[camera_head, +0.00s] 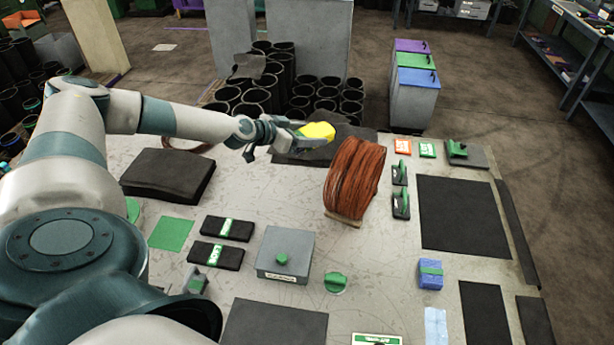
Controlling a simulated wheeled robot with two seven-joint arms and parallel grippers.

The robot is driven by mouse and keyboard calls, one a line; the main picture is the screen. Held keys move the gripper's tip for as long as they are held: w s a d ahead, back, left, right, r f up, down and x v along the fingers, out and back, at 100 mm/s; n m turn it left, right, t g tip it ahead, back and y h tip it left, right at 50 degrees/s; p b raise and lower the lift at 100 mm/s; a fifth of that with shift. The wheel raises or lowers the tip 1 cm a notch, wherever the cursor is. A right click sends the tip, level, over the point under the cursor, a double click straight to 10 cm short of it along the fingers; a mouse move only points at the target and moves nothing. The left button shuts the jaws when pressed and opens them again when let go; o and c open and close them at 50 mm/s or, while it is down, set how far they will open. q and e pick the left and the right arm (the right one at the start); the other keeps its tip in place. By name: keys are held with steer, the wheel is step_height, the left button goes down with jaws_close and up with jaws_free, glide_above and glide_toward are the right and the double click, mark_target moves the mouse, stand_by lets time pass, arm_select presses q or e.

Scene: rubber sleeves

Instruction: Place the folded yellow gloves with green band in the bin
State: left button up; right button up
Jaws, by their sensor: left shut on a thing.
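A yellow bundle (318,131), which looks like the folded gloves, is at the tip of my left gripper (296,130). My left gripper is shut on it and holds it in the air near the table's far edge, beyond and left of the copper wire spool (355,180). The green band is not clear at this size. Grey bins (413,105) with purple, green and blue lids stand on the floor past the table's far edge, to the right of the gripper. Which bin is meant I cannot tell. My right gripper is not in view.
Black tubes (255,95) stand beyond the table behind the gripper. The table (200,265) holds black mats (465,215), a dark foam block (168,175), banded black bundles (227,228), a grey box with a green knob (285,250) and a blue bundle (430,281). Floor right of the bins is open.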

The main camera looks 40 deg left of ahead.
arm_select(q)
steer(key=shift+f, duration=0.1)
step_height(320, 180, down, 24)
steer(key=b, duration=1.4)
steer(key=shift+r, duration=0.2)
steer(key=shift+f, duration=0.1)
